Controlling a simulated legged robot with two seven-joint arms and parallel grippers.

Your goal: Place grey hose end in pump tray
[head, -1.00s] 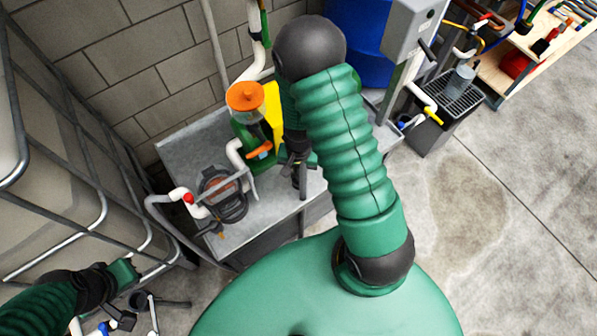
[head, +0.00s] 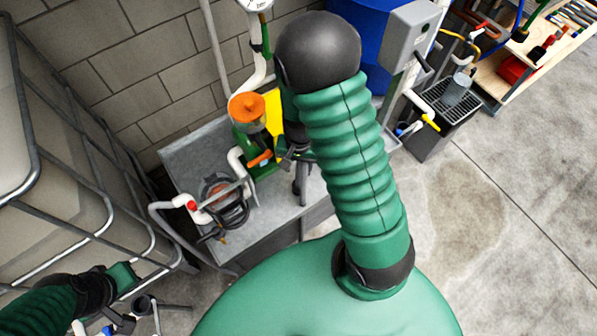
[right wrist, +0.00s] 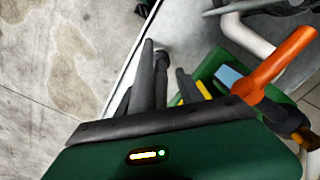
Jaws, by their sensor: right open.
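The pump tray (head: 262,215) is a grey metal surface beside the block wall, with a small pump (head: 216,190) and a white pipe on its left part. My right gripper (head: 298,158) is open over the tray's right half, partly hidden by my arm. Just below it a dark grey tube-like piece (head: 299,187) shows; I cannot tell for sure that it is the grey hose end. In the right wrist view dark grey bar-like pieces (right wrist: 161,78) stand near the tray's edge, beyond the gripper body. My left gripper (head: 132,313) is at the lower left, away from the tray.
A green unit with an orange cap (head: 247,107) stands on the tray close left of my right gripper; its orange handle (right wrist: 283,60) is near in the wrist view. A metal cage (head: 75,165) stands left. A blue barrel (head: 372,45) is behind.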

